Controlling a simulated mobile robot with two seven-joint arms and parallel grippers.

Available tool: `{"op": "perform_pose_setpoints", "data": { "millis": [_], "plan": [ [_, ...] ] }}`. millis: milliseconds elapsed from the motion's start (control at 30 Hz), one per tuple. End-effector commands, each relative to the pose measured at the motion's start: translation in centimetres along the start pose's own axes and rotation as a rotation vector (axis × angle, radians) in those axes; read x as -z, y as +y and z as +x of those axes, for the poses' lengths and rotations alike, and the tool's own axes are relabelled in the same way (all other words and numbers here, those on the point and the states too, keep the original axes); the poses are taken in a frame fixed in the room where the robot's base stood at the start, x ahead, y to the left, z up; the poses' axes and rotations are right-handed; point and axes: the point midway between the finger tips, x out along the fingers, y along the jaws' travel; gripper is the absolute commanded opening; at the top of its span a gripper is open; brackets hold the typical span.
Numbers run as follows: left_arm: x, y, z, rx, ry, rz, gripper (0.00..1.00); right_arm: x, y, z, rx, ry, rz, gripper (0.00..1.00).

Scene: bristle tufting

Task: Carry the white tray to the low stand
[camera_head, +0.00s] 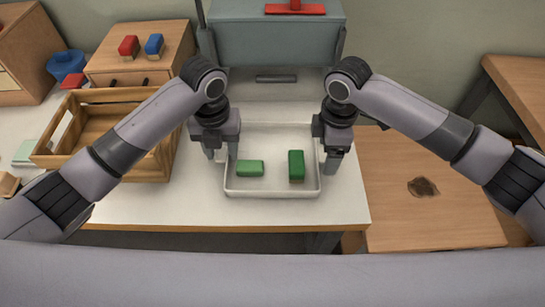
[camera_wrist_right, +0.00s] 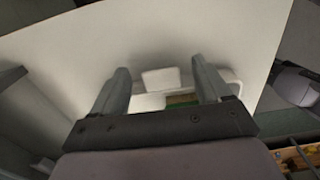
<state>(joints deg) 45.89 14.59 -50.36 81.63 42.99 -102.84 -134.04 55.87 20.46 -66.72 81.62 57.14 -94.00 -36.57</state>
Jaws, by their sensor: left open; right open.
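The white tray (camera_head: 272,194) sits on the white-topped table, in front of the grey machine. Two green blocks lie in it, one at the left (camera_head: 250,168) and one at the right (camera_head: 296,165). My left gripper (camera_head: 221,154) is open at the tray's left wall. My right gripper (camera_head: 330,163) is open at the right wall. In the right wrist view the open fingers (camera_wrist_right: 160,90) have a white part of the tray (camera_wrist_right: 160,79) between them; whether they touch it I cannot tell. The low stand (camera_head: 430,220), a wooden top with a dark stain, is at the right, below table height.
A wooden crate (camera_head: 150,172) stands left of the tray, under my left arm. Behind it, a wooden box (camera_head: 120,68) carries a red and a blue brush. A blue pot (camera_head: 66,65) is further left. The grey machine (camera_head: 275,45) closes off the back.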

Motion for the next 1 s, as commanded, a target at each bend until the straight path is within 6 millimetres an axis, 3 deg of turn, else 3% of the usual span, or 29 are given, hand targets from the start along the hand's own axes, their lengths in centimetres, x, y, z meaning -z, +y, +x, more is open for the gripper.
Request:
{"op": "perform_pose_setpoints", "data": {
  "millis": [67,200,300,667,1000],
  "plan": [
    [0.0,0.0,0.0,0.0,0.0,0.0,0.45,0.0,0.0,0.0,0.0,0.0,0.0,0.77],
    [0.0,0.0,0.0,0.0,0.0,0.0,0.02,0.0,0.0,0.0,0.0,0.0,0.0,0.34],
    [0.0,0.0,0.0,0.0,0.0,0.0,0.0,0.0,0.0,0.0,0.0,0.0,0.0,0.09],
    [0.0,0.0,-0.4,0.001,-0.001,0.0,0.0,0.1,0.0,-0.4,-0.001,0.001,0.0,0.09],
    [0.0,-0.1,-2.9,0.002,-0.001,0.0,0.0,0.1,0.0,-2.9,-0.001,0.002,0.0,0.09]
  ]
}}
